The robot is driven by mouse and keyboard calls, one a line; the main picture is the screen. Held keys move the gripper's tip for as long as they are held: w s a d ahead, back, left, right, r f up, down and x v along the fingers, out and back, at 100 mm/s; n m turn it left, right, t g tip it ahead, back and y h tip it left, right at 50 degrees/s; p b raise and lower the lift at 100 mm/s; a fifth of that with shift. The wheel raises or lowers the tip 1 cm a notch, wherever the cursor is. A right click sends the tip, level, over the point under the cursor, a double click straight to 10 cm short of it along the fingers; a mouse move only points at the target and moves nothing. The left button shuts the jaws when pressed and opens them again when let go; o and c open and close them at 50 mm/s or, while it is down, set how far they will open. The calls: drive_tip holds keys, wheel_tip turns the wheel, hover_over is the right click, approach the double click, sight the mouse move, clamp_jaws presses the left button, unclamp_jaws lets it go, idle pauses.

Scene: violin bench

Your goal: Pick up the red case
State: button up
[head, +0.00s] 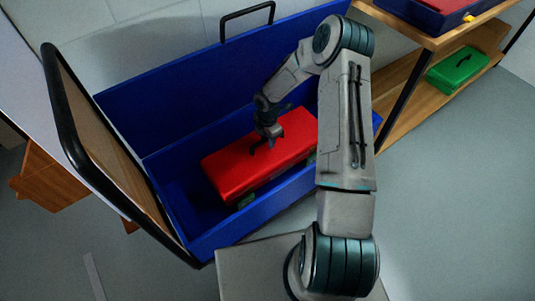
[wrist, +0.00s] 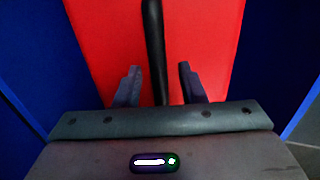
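The red case (head: 228,172) lies inside an open blue box (head: 218,240). My gripper (head: 264,142) is over the top of the red case in the head view. In the wrist view, the red case (wrist: 212,40) fills the middle, with a black handle (wrist: 153,40) running lengthwise across it. My gripper's two fingers (wrist: 160,68) are apart, one on each side of the handle, with gaps on both sides. I cannot tell how far below the fingertips the handle is.
The blue box's raised back panel (head: 160,80) and its walls stand close around the red case. A black-framed panel (head: 95,140) stands at the left. A wooden shelf (head: 425,100) at the right holds a green case (head: 458,70). The floor at right is clear.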

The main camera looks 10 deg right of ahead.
drive_tip(key=shift+f, duration=0.1)
clamp_jaws()
drive_tip(key=shift+w, duration=0.1)
idle(1.2)
